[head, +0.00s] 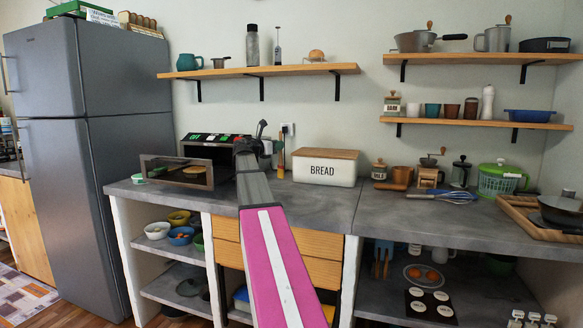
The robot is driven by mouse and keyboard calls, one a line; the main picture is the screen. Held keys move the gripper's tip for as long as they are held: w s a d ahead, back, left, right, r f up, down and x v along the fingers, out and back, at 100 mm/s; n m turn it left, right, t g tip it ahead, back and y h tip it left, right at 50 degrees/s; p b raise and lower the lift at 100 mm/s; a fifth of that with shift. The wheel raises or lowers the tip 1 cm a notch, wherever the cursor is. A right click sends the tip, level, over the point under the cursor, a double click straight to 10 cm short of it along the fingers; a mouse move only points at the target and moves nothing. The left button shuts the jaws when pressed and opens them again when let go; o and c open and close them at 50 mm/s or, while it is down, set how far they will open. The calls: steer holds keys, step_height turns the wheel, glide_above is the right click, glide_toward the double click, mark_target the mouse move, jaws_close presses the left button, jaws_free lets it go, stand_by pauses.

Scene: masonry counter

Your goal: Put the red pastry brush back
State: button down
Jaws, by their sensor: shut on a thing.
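My gripper (263,140) is at the end of my arm, above the back of the counter, between the toaster oven and the bread bin. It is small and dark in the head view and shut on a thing. My own wrist hides most of what it holds. A slim upright orange-brown thing (281,160) shows just right of the gripper, near the wall. I cannot tell whether it is in the jaws or behind them. The red pastry brush cannot be clearly made out.
A toaster oven (200,138) with its glass door (177,172) open stands left of my gripper. A white bread bin (326,170) stands to the right. A whisk (440,195) and a green salad spinner (498,180) are farther right. The counter (330,205) in front of the bin is clear.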

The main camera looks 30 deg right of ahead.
steer(key=s+d+f, duration=0.2)
steer(key=d+f, duration=0.3)
steer(key=f, duration=0.2)
steer(key=shift+d+f, duration=0.2)
steer(key=shift+f, duration=0.1)
steer(key=c, duration=1.1)
jaws_free()
steer(key=shift+w, duration=0.1)
steer(key=v, duration=1.2)
